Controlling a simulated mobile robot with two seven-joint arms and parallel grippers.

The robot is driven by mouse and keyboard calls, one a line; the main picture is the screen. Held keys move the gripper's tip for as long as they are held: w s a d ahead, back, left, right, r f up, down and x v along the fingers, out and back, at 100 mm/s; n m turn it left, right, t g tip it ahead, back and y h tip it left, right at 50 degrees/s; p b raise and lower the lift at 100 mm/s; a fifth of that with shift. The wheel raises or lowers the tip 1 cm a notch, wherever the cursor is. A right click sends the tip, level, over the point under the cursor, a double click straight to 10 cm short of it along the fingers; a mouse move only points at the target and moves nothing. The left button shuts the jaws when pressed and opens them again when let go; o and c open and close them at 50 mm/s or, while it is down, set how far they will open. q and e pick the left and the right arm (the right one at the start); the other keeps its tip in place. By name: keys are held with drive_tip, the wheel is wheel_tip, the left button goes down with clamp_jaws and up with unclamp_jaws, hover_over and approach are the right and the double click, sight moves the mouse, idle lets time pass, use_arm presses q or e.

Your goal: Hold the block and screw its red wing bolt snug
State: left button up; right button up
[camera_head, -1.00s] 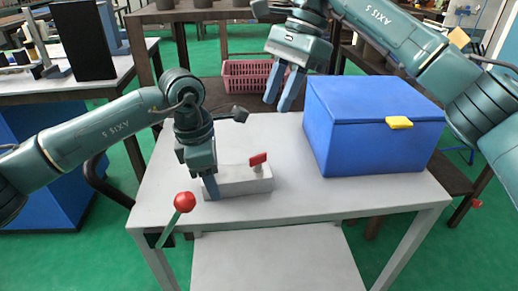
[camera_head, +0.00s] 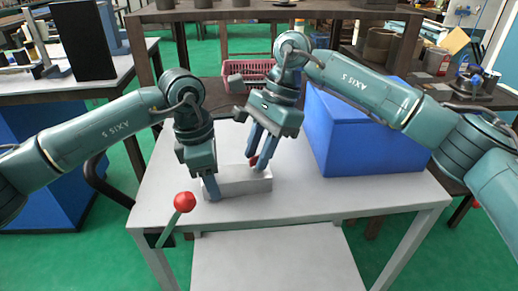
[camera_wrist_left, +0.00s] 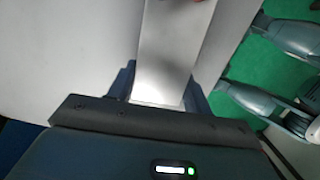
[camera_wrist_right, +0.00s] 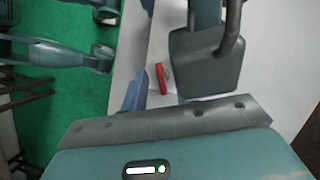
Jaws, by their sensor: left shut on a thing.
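The pale grey block (camera_head: 238,181) lies on the white table. My left gripper (camera_head: 210,188) is shut on its left end; the left wrist view shows the block (camera_wrist_left: 168,55) between the two fingers. The red wing bolt (camera_head: 253,161) stands at the block's right end, partly hidden by my right gripper (camera_head: 262,162). In the right wrist view the red wing (camera_wrist_right: 161,78) shows between the spread fingers, roughly lengthwise in the picture. My right gripper is open, pointing down over the bolt. I cannot tell whether a finger touches it.
A blue box (camera_head: 365,140) stands on the table to the right, close to my right arm. A lever with a red knob (camera_head: 185,201) sticks up at the table's front left edge. A pink basket (camera_head: 249,75) lies behind. The table's front right is clear.

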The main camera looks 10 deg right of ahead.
clamp_jaws()
idle(0.5)
drive_tip(key=m+t, duration=0.1)
drive_tip(key=m, duration=0.1)
drive_tip(key=m+t, duration=0.1)
drive_tip(key=m, duration=0.2)
drive_tip(key=shift+d, duration=0.1)
drive_tip(key=shift+s+m+t, duration=0.1)
drive_tip(key=shift+m+t, duration=0.7)
drive_tip(key=shift+m, duration=1.6)
unclamp_jaws()
